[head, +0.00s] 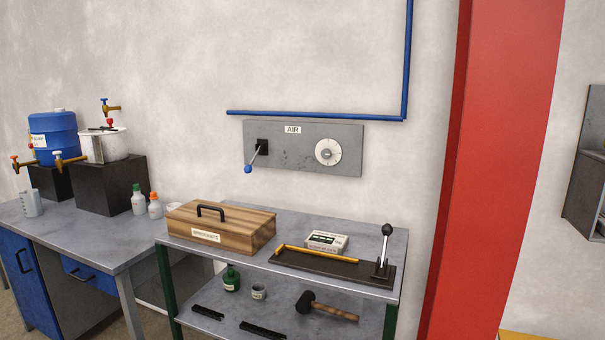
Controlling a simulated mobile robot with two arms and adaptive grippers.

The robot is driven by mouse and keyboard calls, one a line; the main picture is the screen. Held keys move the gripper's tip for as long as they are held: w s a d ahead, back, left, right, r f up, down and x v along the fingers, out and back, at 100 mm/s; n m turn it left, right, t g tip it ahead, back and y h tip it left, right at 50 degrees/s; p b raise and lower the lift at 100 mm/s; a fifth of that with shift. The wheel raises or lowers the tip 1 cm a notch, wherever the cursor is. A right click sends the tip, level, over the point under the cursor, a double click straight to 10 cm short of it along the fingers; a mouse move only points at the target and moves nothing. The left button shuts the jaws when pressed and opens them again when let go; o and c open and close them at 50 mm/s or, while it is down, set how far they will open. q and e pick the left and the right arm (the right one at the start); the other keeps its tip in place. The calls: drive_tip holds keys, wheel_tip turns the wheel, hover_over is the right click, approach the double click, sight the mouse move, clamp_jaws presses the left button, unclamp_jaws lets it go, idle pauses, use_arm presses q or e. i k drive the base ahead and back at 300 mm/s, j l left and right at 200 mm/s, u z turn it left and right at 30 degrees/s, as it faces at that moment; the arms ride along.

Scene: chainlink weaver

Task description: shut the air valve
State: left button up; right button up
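The air valve panel (290,155) is a grey plate on the wall, labelled AIR. At its left, a lever (256,157) with a blue knob comes out of a black square mount and slants down to the left. At its right is a round white dial (328,152); its reading is too small to tell. A blue pipe (320,115) runs along the panel's top edge and turns up at the right. Neither of my grippers is in the head view.
Below the panel stands a grey bench (349,226) with a wooden box (221,228) and a black lever press (335,265). A table (80,230) with containers is at left, a red column (500,150) at right.

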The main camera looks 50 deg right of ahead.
sight(248, 169)
drive_tip(key=z, duration=1.35)
drive_tip(key=i+j+z, duration=0.1)
drive_tip(key=j, duration=0.25)
drive_tip(key=i+j, duration=0.3)
drive_tip(key=i+j+z, duration=0.15)
drive_tip(key=j, duration=0.3)
drive_tip(key=i+j, duration=0.2)
drive_tip(key=j, duration=0.2)
drive_tip(key=i+z, duration=0.05)
